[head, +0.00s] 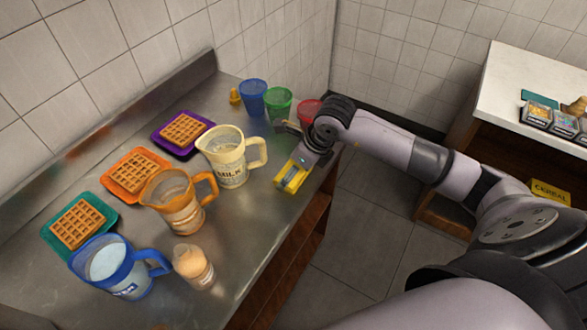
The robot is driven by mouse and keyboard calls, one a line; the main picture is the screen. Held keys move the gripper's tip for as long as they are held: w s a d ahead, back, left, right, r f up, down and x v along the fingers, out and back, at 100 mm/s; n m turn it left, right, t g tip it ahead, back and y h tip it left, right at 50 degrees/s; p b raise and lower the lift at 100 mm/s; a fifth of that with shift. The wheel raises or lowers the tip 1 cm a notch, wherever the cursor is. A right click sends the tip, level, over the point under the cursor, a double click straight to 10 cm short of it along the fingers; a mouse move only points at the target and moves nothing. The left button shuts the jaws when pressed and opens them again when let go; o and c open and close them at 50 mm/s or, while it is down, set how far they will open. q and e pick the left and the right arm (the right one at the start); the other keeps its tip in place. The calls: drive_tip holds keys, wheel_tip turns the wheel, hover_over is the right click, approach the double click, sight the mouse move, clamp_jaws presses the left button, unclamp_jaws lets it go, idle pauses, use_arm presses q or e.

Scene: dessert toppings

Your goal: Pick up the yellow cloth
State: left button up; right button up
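A yellow cloth (291,178) lies at the front edge of the steel counter, right of the cream milk pitcher (229,158). My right arm comes in from the right and reaches over the counter's edge. My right gripper (300,146) is just behind the cloth, very close to it. The wrist and gripper body hide much of the fingers, so I cannot tell whether they touch the cloth or how far apart they are. My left gripper is not in view.
Blue (252,97), green (278,103) and red (308,110) cups stand behind the gripper. Orange (178,202) and blue (112,265) pitchers, a bottle (193,267) and waffles on plates fill the counter's left. A white table (510,85) stands at right.

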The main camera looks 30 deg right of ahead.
drive_tip(key=shift+f, duration=0.2)
drive_tip(key=shift+c, duration=0.6)
drive_tip(key=c, duration=0.9)
